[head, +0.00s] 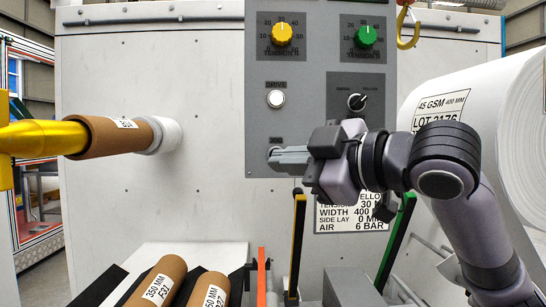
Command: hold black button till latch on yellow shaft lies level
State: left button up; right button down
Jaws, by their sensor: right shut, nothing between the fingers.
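The yellow shaft (45,137) comes in from the left edge and carries a brown core (108,137) that reaches a pale round hub on the machine wall. An upright yellow piece (5,155) crosses the shaft at the left edge, partly cut off; I cannot tell if it is the latch. My right gripper (275,156) is shut and empty, its fingertips at the lower left of the grey control panel (308,100), just below a small label. The black button is not clearly seen; the fingertips cover that spot. I cannot tell whether they touch or press it. My left gripper is out of view.
The panel has a yellow knob (281,34), a green knob (365,36), a white button (276,99) and a black selector (356,102). Brown cores (160,282) lie below. Yellow-edged (297,245) and green-edged (397,240) bars rise nearby. A white roll (505,125) stands right.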

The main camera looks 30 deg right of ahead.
jog(key=shift+w, duration=0.1)
jog(key=w+d, duration=0.4)
jog(key=w, duration=0.3)
jog(key=shift+w+d, duration=0.2)
jog(key=shift+d, duration=0.1)
dwell(0.4)
dwell(0.7)
dwell(0.8)
jog(key=shift+w+d+p, duration=0.25)
jog(key=shift+w+p, duration=0.1)
jog(key=shift+p, duration=0.1)
